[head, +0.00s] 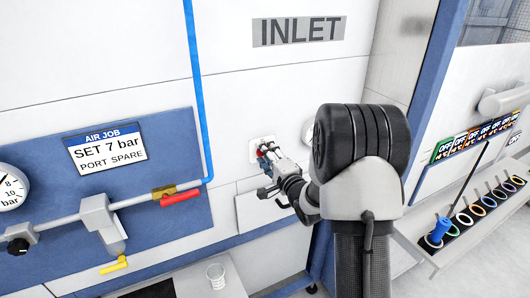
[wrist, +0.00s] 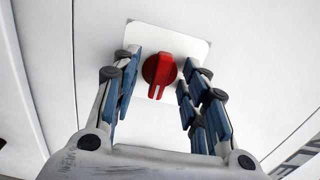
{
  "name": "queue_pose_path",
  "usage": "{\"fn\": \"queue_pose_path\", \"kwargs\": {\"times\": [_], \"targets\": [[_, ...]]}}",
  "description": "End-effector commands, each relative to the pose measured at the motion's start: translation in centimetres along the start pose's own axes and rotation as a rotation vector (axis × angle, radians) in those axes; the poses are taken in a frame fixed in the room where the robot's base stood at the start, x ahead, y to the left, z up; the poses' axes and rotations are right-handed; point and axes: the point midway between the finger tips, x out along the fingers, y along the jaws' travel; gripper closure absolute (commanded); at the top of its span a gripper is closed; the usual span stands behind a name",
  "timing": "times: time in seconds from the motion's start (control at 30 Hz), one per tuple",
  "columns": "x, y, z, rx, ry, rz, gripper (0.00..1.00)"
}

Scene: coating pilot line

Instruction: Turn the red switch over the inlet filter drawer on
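The red switch (wrist: 159,72) is a round knob with a raised grip, on a white plate (wrist: 190,44) fixed to the wall. In the wrist view the knob lies between the open fingers of my gripper (wrist: 158,85), with a gap on each side. In the head view my gripper (head: 266,158) is at the switch plate (head: 255,150), under the INLET sign, and mostly hides the knob. A pale drawer front (head: 258,207), partly behind my arm, is below the switch.
A blue panel (head: 60,230) with pipes, a red-handled valve (head: 181,198) and a gauge (head: 10,187) is at left. A round white fitting (head: 307,133) is close right of the switch. A cup (head: 216,276) stands below. A rack of rings (head: 462,218) is at right.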

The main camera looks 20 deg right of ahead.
Motion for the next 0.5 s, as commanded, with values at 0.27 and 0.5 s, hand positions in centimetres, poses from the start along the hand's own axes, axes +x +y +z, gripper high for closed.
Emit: {"fn": "queue_pose_path", "kwargs": {"times": [0.27,0.5], "targets": [[-0.01,0.01,0.0,-0.002,0.0,0.0,0.46],[-0.38,0.03,-0.05,-0.003,0.001,0.001,0.46]]}}
